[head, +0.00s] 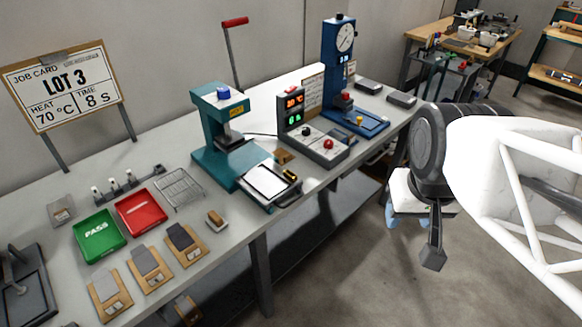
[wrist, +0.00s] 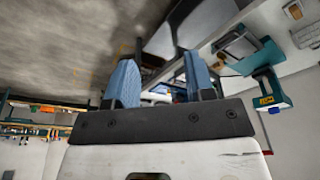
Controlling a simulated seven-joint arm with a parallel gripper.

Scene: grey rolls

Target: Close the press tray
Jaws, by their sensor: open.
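The teal press (head: 207,150) stands on the bench in the middle of the head view, with a blue knob on top and a raised red-handled lever. Its tray (head: 265,182) is pulled out toward the bench's front edge and carries a white sheet. A dark handle (head: 288,199) is at its front. In the wrist view the press (wrist: 268,95) shows at the right, tilted by the camera. My gripper (head: 406,219) is off the front of the bench, to the right of the tray and well apart from it. Its blue fingers (wrist: 160,82) are spread, with nothing seen held between them.
A control box (head: 318,143) and a blue dial press (head: 338,75) stand right of the teal press. Open floor lies before the bench.

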